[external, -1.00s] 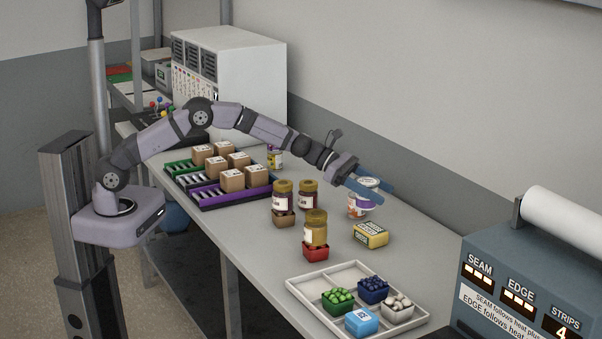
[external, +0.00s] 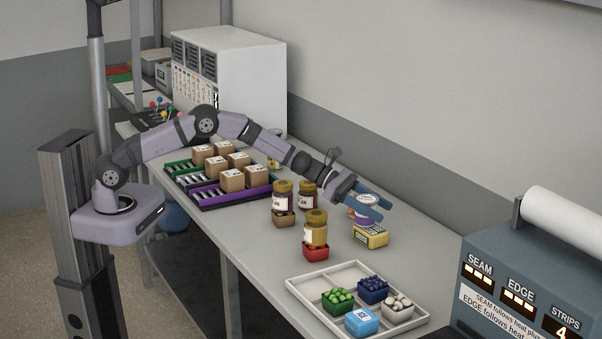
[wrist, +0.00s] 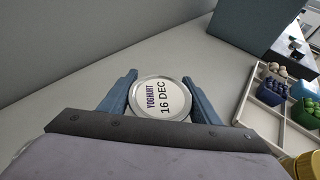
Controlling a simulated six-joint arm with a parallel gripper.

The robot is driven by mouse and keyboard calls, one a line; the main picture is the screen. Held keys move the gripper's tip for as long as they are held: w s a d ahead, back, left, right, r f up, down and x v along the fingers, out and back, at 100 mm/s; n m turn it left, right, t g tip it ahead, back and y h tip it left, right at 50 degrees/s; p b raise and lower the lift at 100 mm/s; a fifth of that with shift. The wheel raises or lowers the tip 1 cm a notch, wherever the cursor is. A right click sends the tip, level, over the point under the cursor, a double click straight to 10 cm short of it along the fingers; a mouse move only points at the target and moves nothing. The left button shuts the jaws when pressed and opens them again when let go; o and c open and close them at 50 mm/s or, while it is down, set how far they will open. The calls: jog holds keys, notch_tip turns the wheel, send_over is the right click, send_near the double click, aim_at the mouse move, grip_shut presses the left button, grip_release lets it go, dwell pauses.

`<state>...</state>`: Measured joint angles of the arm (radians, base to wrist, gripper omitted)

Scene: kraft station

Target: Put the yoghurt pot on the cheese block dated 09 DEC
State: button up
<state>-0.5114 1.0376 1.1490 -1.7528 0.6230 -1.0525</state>
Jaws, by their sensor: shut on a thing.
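The yoghurt pot (external: 361,218) is white and purple, partly hidden by my fingers in the external view. Its round lid (wrist: 160,97), marked YOGHURT 16 DEC, shows in the wrist view. My gripper (external: 383,210) is shut on the pot, with one blue finger on each side of the lid. The yellow cheese block (external: 371,238) lies on the bench directly below the pot. I cannot tell whether the pot touches it. The block's date is too small to read, and the block is hidden in the wrist view.
Jars (external: 316,230) stand on small coloured blocks left of the pot. A pale divided tray (external: 300,283) with punnets and a blue box (external: 361,321) is in front. Brown cartons (external: 232,180) stand in trays further back. A grey labelled machine (external: 490,245) is at right.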

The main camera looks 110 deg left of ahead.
aim_at(358, 196)
jog(key=shift+f, duration=0.1)
jog(key=o, duration=1.2)
jog(key=b+v, duration=0.3)
jog(key=v, duration=0.7)
jog(key=shift+s+a, duration=0.15)
jog(key=shift+s, duration=0.2)
jog(key=shift+s+r+b, duration=0.3)
jog(key=shift+s+r, duration=0.1)
jog(key=shift+s, duration=0.2)
